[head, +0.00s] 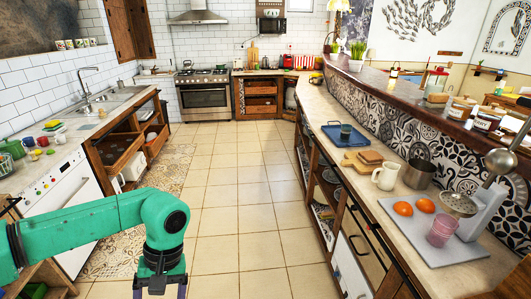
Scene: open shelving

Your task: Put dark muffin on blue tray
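A dark blue-green tray (357,143) lies on the right-hand counter, with a small dark cup-like item (346,132) standing on it. I cannot make out a dark muffin for sure in the head view. My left gripper (160,291) points down at the bottom edge, over the floor and far from the tray. Its two fingers are apart, with their tips cut off by the frame, and nothing shows between them. My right gripper is not in view.
On the right counter (440,263), a wooden board (353,164) with brown slices, a white mug (385,177), a metal pot (419,172) and a grey tray (450,249) with oranges and a pink glass stand close together. The tiled floor (240,190) is clear.

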